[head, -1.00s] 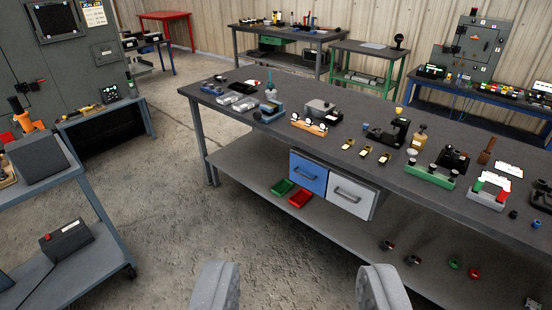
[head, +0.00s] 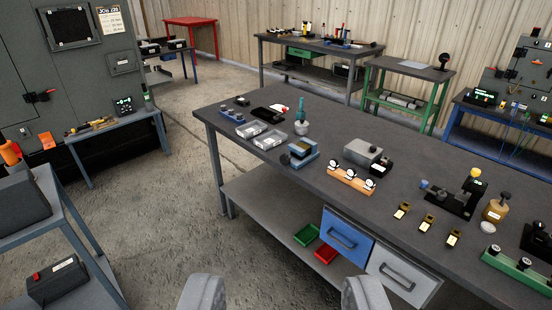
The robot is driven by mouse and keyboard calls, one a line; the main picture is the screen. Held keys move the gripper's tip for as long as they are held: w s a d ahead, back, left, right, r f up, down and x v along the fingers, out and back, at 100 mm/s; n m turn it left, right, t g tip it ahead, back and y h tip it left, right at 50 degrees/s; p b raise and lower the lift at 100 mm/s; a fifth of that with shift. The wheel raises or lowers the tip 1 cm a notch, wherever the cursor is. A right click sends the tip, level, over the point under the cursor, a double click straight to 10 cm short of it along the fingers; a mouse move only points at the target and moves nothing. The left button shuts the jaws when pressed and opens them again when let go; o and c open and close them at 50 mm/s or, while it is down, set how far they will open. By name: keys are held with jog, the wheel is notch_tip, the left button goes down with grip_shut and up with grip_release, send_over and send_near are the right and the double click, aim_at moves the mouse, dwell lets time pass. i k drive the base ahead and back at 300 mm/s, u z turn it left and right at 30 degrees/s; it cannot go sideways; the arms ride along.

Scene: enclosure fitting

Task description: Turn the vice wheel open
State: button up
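A small blue vice (head: 303,153) stands on the grey workbench (head: 330,200), near its front edge and left of the middle. A dark round part that looks like its wheel (head: 285,160) is on its left side; how far the jaws are apart is too small to tell. My gripper (head: 285,295) shows as two grey fingers at the bottom edge, wide apart with nothing between them. It is open and well short of the bench, touching nothing.
Clear trays (head: 270,139), an orange block with round dials (head: 350,182) and a grey box (head: 362,152) stand near the vice. Blue and white drawers (head: 347,237) hang under the bench front. A grey cart (head: 65,225) stands left; open floor lies between.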

aim_at(285, 160)
jog(key=k, duration=0.5)
jog(key=z, duration=0.5)
jog(key=i, duration=2.1)
jog(key=u, duration=0.8)
